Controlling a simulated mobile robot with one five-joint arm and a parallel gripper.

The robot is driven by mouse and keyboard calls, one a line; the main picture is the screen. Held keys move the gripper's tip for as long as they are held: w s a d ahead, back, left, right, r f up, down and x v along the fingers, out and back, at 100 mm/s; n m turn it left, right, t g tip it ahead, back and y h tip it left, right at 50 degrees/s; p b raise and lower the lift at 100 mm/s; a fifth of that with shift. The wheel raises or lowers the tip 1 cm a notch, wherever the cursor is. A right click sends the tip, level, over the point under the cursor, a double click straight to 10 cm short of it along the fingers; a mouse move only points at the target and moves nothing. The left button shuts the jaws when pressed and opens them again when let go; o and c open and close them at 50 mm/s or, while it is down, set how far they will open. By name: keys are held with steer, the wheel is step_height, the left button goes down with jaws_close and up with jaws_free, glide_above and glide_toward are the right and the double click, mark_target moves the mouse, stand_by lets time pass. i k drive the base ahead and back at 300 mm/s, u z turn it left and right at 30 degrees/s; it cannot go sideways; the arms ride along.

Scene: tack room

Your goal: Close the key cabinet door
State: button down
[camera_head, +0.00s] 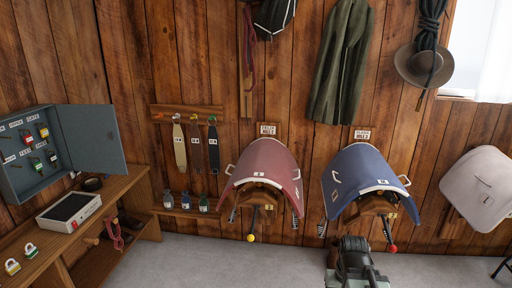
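The key cabinet (14,186) is a grey-blue metal box on the wall at the far left, above a wooden bench. Several keys with coloured tags hang on its labelled hooks. Its door (92,140) stands wide open, swung out to the right of the box, with its flat face showing. My gripper (353,246) is at the bottom, right of centre, at the end of my dark arm. It is far to the right of the cabinet and touches neither box nor door. Its fingers are too small and dark to tell whether they are open.
The wooden bench (140,192) below the cabinet holds a black-topped box (70,211), a dark roll (92,184) and padlocks (31,250). A red saddle (265,165) and a blue saddle (362,172) stick out from the wall. Grey floor (220,265) is clear between bench and arm.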

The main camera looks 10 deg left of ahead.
mark_target(85, 127)
steer(key=z, duration=0.05)
steer(key=i, duration=1.35)
steer(key=u, duration=2.65)
steer(key=i, duration=1.7)
steer(key=z, duration=0.05)
